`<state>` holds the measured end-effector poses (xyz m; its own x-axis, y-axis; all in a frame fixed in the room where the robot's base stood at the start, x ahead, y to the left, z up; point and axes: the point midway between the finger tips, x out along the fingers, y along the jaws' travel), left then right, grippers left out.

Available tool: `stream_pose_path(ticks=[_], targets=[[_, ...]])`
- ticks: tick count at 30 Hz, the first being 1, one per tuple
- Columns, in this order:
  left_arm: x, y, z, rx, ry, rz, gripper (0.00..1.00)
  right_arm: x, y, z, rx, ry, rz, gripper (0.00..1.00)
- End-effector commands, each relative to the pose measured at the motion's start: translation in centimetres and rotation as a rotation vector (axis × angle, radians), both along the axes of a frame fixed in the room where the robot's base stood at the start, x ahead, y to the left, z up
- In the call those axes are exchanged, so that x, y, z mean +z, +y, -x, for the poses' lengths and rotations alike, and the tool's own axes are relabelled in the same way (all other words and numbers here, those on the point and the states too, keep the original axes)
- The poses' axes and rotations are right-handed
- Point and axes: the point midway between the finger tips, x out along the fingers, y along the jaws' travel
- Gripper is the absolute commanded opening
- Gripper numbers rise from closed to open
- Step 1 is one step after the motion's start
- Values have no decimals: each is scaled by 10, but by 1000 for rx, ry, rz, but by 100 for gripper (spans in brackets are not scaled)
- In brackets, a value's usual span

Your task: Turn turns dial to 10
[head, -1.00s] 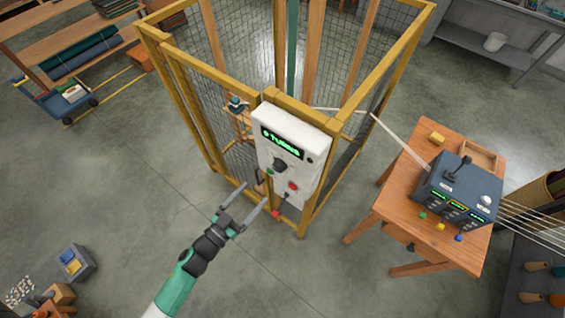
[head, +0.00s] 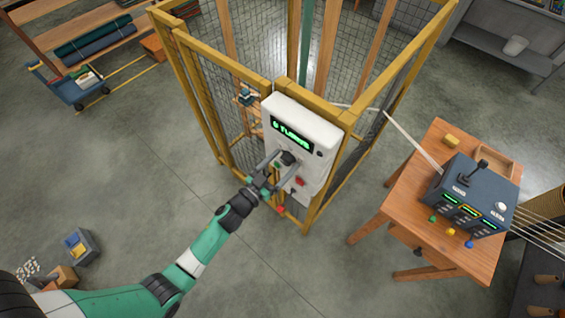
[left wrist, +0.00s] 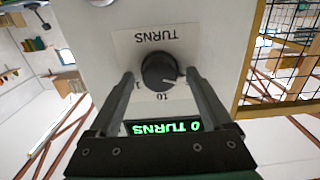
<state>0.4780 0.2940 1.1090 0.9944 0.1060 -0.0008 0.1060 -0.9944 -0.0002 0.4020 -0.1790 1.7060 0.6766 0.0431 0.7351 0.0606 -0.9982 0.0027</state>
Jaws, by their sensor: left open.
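The turns dial (left wrist: 160,71) is a round black knob on the white control box (head: 324,135). In the left wrist view the picture is upside down, with the labels 1 and 10 by the dial and TURNS on the other side. The green display (head: 292,134) reads "0 TURNS"; it also shows in the left wrist view (left wrist: 166,127). My left gripper (left wrist: 160,80) is open, its fingers on either side of the dial; I cannot tell whether they touch it. In the head view the left gripper (head: 272,166) partly covers the dial (head: 289,158). My right gripper is not in view.
A red button (head: 299,182) sits below the dial on the box. The box hangs on a yellow-framed mesh cage (head: 185,85). A wooden table (head: 400,208) with a dark control unit (head: 470,195) stands at right.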

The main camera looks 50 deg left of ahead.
Motion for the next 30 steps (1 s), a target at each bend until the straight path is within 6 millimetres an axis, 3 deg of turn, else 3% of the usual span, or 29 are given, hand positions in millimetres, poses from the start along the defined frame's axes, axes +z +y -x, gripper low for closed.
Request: stream_pose_path(ticks=[2,15,30], targets=[[0,0,0,0,0,0,78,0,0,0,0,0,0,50],[0,0,0,0,-1,0,2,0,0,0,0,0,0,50],[0,-1,0,0,14,-129,1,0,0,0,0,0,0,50]])
